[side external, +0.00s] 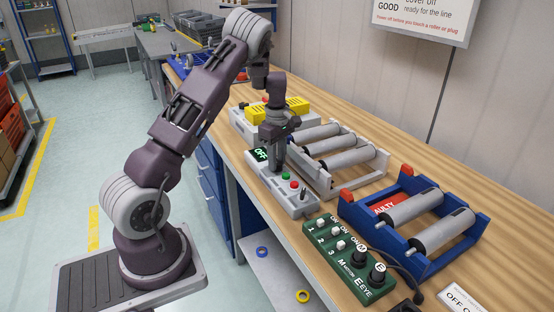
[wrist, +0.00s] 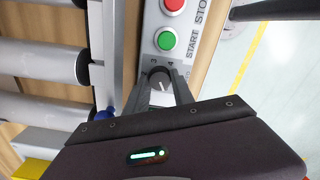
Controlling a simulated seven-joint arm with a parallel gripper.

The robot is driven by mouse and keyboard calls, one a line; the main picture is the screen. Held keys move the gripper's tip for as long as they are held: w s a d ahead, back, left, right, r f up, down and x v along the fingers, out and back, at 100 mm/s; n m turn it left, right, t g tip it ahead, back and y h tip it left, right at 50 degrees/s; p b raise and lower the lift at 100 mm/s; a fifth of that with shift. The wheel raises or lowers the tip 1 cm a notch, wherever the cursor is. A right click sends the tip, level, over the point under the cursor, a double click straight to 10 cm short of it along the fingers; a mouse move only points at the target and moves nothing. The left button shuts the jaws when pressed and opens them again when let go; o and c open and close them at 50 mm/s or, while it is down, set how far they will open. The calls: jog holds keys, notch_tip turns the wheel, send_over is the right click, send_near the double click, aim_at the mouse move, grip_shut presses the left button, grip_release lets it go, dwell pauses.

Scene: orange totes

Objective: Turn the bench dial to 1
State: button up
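The bench dial (wrist: 160,78) is a small dark round knob with a pale pointer line, on the grey control box (wrist: 150,22). The digits 3 and 4 show beside it in the wrist view; a 1 is not visible. My gripper (wrist: 162,82) is over the dial with one finger on each side of it. I cannot tell whether the fingers touch the knob. In the side external view my gripper (side external: 278,174) points down at the control box (side external: 300,207), hiding the dial. The box's display (side external: 261,154) reads OFF.
A rack of grey rollers (side external: 340,150) stands close behind. A green switch panel (side external: 348,255) and blue roller frame (side external: 415,215) are to the right.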

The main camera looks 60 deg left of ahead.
grip_shut()
jog(key=m, duration=1.1)
jog(key=shift+m, duration=0.5)
dwell(0.3)
jog(key=o, duration=0.9)
grip_release()
jog(key=shift+c, duration=0.2)
